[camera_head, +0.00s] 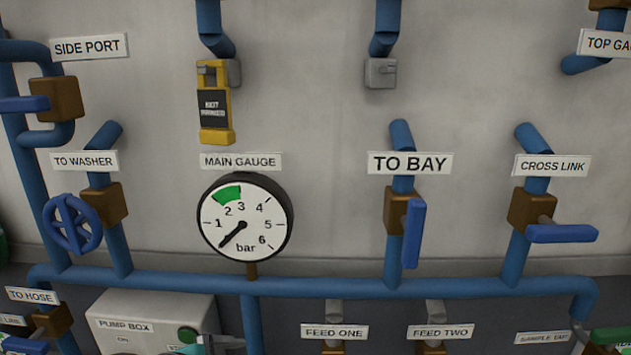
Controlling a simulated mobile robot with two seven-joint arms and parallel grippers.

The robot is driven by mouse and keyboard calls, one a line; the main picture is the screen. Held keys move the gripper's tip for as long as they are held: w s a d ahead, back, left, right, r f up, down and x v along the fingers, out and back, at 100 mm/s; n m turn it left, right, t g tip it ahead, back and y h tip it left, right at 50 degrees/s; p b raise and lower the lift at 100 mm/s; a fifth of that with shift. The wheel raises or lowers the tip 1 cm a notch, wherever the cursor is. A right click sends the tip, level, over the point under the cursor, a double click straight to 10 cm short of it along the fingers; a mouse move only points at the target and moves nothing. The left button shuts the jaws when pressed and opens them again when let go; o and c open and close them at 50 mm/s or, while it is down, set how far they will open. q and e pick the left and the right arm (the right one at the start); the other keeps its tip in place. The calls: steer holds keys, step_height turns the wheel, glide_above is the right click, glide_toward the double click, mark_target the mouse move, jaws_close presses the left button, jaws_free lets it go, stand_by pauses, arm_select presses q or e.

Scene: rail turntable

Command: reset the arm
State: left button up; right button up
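A small grey and teal part (212,344) shows at the bottom edge, in front of the pump box. It looks like the tip of my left gripper, but most of it is cut off by the frame. Whether it is open or shut does not show, nor whether it holds anything. I cannot make out my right gripper in this view.
A wall of blue pipes carries the main gauge (245,217), needle near zero, and valves labelled TO WASHER (75,224), TO BAY (413,232) and CROSS LINK (561,234). A yellow tag (215,100) hangs above the gauge. The pump box (150,308) stands lower left.

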arm_select(q)
steer(key=s+a+f+n+g+y, duration=0.2)
steer(key=s+a+f+n, duration=0.1)
steer(key=s+f+n, duration=0.5)
steer(key=s+a+f+n+g+y, duration=0.1)
steer(key=s+a+f+n+g, duration=0.1)
steer(key=s+f+n, duration=0.6)
steer(key=s+f+m+g+b, duration=0.25)
steer(key=f+b, duration=0.85)
steer(key=f, duration=2)
steer(key=s+a+f+b, duration=0.1)
steer(key=s+f+b, duration=0.4)
steer(key=s+f, duration=0.3)
steer(key=s+a+f+b, duration=0.1)
steer(key=s+f+b, duration=0.4)
steer(key=f, duration=1.1)
steer(key=s, duration=0.3)
steer(key=shift+s+a+f+b, duration=0.2)
steer(key=shift+a+f+b, duration=0.15)
steer(key=shift+a+f, duration=0.05)
steer(key=shift+m, duration=0.25)
